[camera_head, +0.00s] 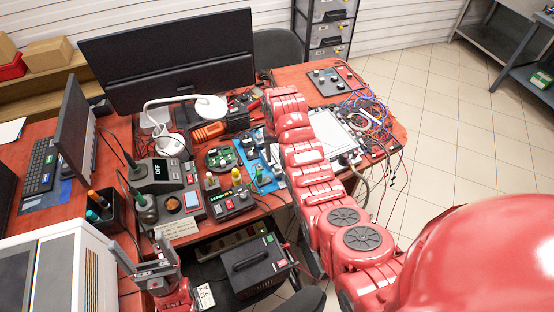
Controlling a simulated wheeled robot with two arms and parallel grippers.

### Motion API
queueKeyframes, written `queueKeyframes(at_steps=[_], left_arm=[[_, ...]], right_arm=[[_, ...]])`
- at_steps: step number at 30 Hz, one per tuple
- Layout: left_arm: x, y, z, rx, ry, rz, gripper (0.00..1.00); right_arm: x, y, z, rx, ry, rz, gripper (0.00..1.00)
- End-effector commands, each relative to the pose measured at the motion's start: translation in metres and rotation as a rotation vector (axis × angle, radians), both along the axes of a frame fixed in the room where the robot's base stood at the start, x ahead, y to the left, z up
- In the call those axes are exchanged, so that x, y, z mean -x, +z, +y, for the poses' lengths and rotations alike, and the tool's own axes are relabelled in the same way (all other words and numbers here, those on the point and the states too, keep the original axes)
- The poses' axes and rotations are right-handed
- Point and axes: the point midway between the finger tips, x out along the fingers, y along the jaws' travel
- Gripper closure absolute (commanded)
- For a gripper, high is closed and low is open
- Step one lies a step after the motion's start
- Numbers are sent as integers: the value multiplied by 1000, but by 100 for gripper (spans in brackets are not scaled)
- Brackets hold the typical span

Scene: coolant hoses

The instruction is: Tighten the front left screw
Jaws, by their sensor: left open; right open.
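I cannot pick out the front left screw; any screw is too small to tell or hidden. A green circuit board (222,157) lies on the red table (184,236). Beside it is a blue piece (251,153) with small parts on it, partly covered by my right arm. My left gripper (140,250) is at the lower left, by the table's front edge, with its grey fingers pointing up. It is open and empty, well short of the board. My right arm reaches up across the middle of the table; its gripper is hidden behind the arm.
A large monitor (170,62), a white lamp (208,107) and a soldering station (158,176) stand around the board. A black box with a red switch (232,203) is in front. Tangled wires (366,112) lie at the right. A white machine (60,268) fills the lower left.

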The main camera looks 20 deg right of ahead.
Motion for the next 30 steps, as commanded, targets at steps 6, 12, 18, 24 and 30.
queueKeyframes(at_steps=[6,12,18,24,30], left_arm=[[0,37,0,0,0,0,16],[0,74,0,0,0,0,16],[0,88,0,0,0,0,16],[0,86,0,0,0,0,16],[0,86,0,0,0,0,16]], right_arm=[[-1,72,0,1,0,-4,45],[0,110,0,0,0,0,45],[0,124,0,0,0,0,45],[0,122,0,0,0,0,45],[0,122,0,0,0,0,45]])
